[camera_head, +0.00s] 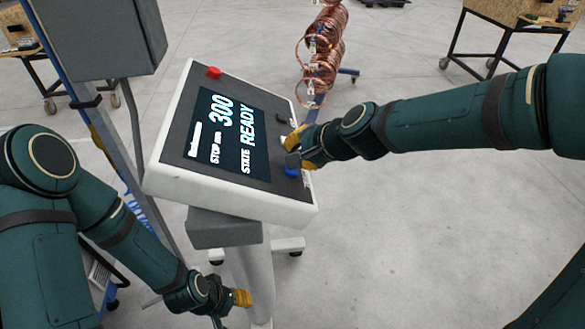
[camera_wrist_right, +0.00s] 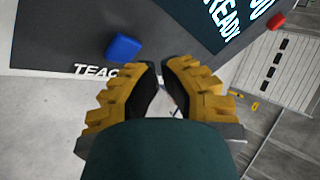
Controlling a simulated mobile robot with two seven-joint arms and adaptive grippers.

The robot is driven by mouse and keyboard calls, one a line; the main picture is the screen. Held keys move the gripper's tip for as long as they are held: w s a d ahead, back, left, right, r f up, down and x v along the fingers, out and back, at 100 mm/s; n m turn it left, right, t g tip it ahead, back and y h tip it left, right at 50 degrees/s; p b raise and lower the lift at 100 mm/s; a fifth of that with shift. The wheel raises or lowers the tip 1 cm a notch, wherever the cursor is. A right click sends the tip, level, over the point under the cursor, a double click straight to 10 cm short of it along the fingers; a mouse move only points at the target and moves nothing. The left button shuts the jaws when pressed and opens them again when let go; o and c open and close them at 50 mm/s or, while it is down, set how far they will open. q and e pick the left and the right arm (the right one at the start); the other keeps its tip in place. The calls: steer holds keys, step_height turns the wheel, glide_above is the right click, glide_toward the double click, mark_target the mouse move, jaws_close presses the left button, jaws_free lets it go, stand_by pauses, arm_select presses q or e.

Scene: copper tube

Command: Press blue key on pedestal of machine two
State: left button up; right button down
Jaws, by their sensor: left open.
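The machine's pedestal (camera_head: 229,206) carries a tilted white-edged panel with a dark screen reading "300" and "STATE READY". The blue key (camera_head: 291,172) is near the panel's right edge, partly covered by my right gripper (camera_head: 292,146). In the right wrist view the blue key (camera_wrist_right: 123,48) sits above the "TEACH" lettering, just left of my right gripper's fingertips (camera_wrist_right: 161,66). Those fingertips are close together with nothing between them, apart from the key in the picture. My left gripper (camera_head: 241,298) is low beside the pedestal column, open and far from the key.
A red button (camera_head: 214,72) is at the panel's upper left corner. A grey box (camera_head: 100,38) on a blue post stands at left. A rack of copper coils (camera_head: 325,55) stands behind the panel. A wooden table (camera_head: 520,15) is at back right. Floor at right is clear.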

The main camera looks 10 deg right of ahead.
steer(key=shift+f, duration=0.1)
stand_by(0.6)
steer(key=shift+a+f, duration=0.25)
steer(key=shift+a+f+b, duration=0.2)
steer(key=shift+f+b, duration=0.25)
steer(key=shift+b, duration=0.1)
stand_by(0.7)
steer(key=shift+r, duration=0.1)
steer(key=shift+d+r+p, duration=0.45)
steer(key=shift+r+p, duration=0.1)
steer(key=shift+r, duration=0.2)
steer(key=r+p, duration=0.1)
steer(key=d+r+p, duration=0.1)
steer(key=r, duration=0.1)
steer(key=d+r, duration=0.1)
steer(key=shift+d+r+p, duration=0.15)
steer(key=shift+d+p, duration=0.1)
steer(key=shift+p, duration=0.15)
stand_by(0.8)
